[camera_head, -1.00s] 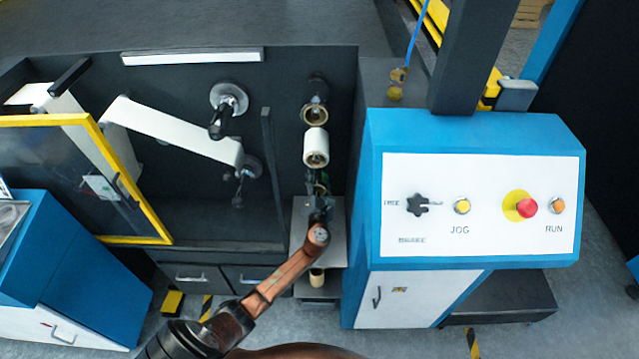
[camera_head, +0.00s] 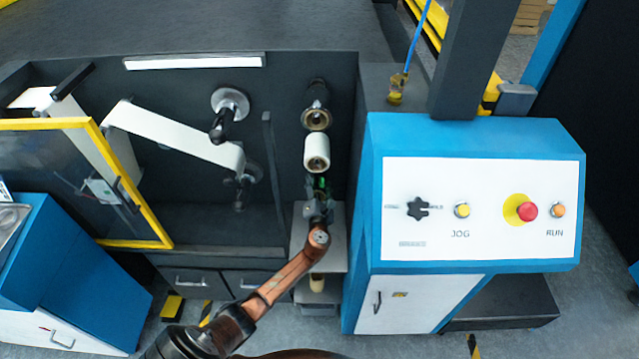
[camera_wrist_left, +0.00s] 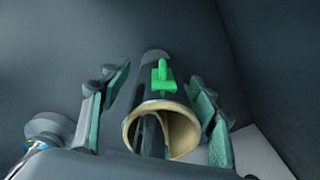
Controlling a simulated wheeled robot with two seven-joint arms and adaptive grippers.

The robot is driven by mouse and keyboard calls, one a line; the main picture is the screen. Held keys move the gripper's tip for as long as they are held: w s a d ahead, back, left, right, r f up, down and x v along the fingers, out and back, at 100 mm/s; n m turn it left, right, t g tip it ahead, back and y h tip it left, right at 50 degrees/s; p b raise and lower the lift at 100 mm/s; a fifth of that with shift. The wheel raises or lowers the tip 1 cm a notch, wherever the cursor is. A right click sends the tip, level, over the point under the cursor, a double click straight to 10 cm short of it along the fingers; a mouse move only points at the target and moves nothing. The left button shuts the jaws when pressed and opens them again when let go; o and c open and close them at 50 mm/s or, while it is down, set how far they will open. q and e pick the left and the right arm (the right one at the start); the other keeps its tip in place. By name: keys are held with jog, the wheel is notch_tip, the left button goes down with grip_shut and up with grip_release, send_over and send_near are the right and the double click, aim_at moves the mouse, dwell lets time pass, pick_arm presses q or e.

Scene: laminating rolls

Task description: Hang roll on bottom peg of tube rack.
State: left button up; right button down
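A dark roll with an open tan core (camera_wrist_left: 163,128) sits between the spread fingers of my left gripper (camera_wrist_left: 160,78) in the left wrist view. A dark peg end with a green tab (camera_wrist_left: 163,76) shows just above and behind the core. Gaps show beside the roll, so the gripper looks open around it, not clamped. In the head view my left gripper (camera_head: 318,206) is below the tube rack's white middle roll (camera_head: 316,152), with a bit of green (camera_head: 320,184) just above it. A dark top roll (camera_head: 316,116) hangs higher. The gripper hides most of the bottom peg.
A grey shelf (camera_head: 333,235) lies beneath the gripper, with a pale roll (camera_head: 317,283) lower down. The blue control cabinet (camera_head: 375,230) stands close on the right. A dark upright post (camera_head: 269,170) and the yellow-framed door (camera_head: 122,190) are on the left.

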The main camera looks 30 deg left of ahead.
pick_arm(q)
jog(key=shift+o, duration=1.2)
jog(key=shift+w+a+r, duration=0.2)
jog(key=shift+a+r, duration=0.05)
jog(key=shift+r, duration=0.3)
jog(key=shift+s+d+f, duration=0.1)
jog(key=shift+s+d, duration=0.1)
jog(key=v, duration=1.2)
jog(key=shift+f, duration=0.45)
jog(key=shift+w+d, duration=0.1)
jog(key=shift+d, duration=0.05)
